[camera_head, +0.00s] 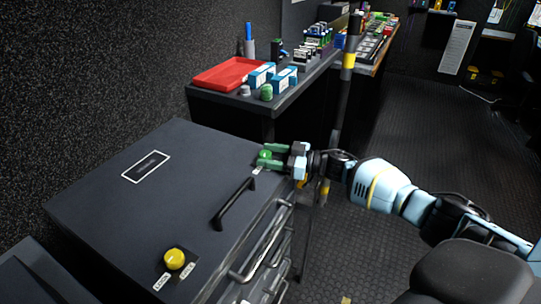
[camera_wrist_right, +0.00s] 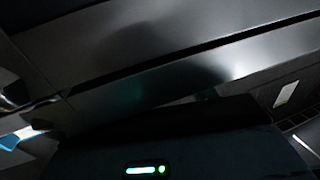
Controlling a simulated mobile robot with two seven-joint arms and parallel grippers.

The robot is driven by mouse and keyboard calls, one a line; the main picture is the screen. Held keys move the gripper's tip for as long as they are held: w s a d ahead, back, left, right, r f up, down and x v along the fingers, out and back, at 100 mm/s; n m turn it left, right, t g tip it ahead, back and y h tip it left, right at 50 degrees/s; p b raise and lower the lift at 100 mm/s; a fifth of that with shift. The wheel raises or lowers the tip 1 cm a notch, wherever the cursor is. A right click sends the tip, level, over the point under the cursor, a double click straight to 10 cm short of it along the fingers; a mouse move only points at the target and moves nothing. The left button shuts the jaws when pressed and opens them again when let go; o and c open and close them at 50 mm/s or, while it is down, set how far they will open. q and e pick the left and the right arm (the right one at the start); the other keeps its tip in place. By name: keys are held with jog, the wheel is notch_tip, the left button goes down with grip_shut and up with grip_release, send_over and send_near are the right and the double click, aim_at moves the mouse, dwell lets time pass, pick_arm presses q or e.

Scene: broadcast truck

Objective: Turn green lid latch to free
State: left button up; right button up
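The green lid latch (camera_head: 264,155) is a small round knob near the far right corner of the dark case's lid (camera_head: 165,205), with a small white label beside it. My right gripper (camera_head: 270,156) reaches in from the right, with its two fingers apart on either side of the green latch. I cannot tell whether the fingers press on it. A yellow latch (camera_head: 174,258) sits at the lid's near corner, with white labels around it. The right wrist view shows the dark metal case edge (camera_wrist_right: 150,85) close up; latch and fingertips are out of it. My left gripper is not in view.
A black handle (camera_head: 233,203) rises from the lid between the latches. Metal bar handles (camera_head: 262,245) run along the case's front. Behind stands a bench with a red tray (camera_head: 229,74), blue boxes (camera_head: 262,75) and a green knob (camera_head: 266,92). A dark pole (camera_head: 346,90) stands behind my right arm.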

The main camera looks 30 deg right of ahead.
jog(key=shift+d, duration=0.1)
jog(key=v, duration=0.7)
jog(key=shift+s+d, duration=0.2)
jog(key=shift+s, duration=0.1)
